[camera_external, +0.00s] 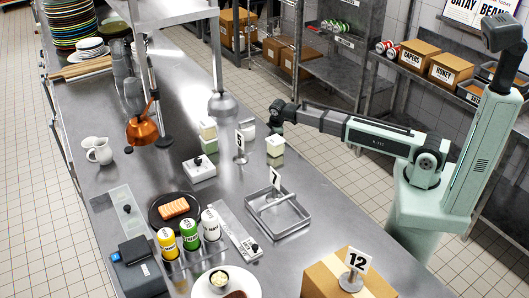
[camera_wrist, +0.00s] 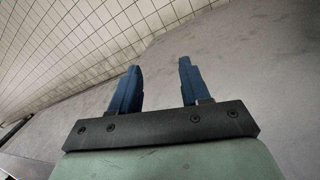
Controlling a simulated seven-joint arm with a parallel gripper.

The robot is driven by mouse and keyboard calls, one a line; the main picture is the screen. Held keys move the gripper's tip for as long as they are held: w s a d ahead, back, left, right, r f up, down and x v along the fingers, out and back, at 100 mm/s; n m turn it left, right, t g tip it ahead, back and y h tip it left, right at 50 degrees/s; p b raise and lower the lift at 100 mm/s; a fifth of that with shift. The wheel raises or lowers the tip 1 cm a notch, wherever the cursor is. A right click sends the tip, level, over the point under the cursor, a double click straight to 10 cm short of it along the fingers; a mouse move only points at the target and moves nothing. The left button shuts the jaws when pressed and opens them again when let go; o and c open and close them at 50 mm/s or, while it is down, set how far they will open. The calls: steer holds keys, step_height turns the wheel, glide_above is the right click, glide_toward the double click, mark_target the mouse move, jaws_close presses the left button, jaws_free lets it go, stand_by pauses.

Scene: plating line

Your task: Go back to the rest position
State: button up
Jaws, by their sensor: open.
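In the wrist view my gripper (camera_wrist: 159,64) has its two blue fingers spread well apart with nothing between them. A grey surface and a band of tiles lie beyond the fingertips. In the external view my arm reaches left from its base at the right, nearly level, and its dark wrist end is over the right edge of the steel counter (camera_external: 120,95). My fingers cannot be made out there. A small pale block (camera_external: 275,146) shows just below the wrist end; I cannot tell whether they touch.
Near the wrist are a number 5 stand (camera_external: 240,141), stacked pale tubs (camera_external: 208,132) and a heat lamp (camera_external: 222,104). A steel tray (camera_external: 302,222), bottles (camera_external: 189,235), a salmon plate (camera_external: 155,221) and a carton (camera_external: 318,281) stand nearer the front. Shelves with boxes are behind.

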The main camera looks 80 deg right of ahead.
steer(key=s+a+f+m+g+y, duration=0.1)
steer(key=s+a+f+g, duration=0.1)
steer(key=s+a+f, duration=0.8)
steer(key=s+a+f+m+g+y, duration=0.1)
steer(key=s+a+f+g, duration=0.1)
steer(key=s+a+f, duration=0.8)
steer(key=s+a+f+m+g, duration=0.1)
steer(key=s+a+f+g, duration=0.1)
steer(key=s+f, duration=0.5)
steer(key=s+a+f+m+g, duration=0.1)
steer(key=s+f, duration=0.6)
steer(key=s, duration=1.2)
steer(key=shift+a+f+m+g, duration=0.3)
steer(key=shift+a+m+g, duration=0.1)
steer(key=shift+a+m, duration=0.35)
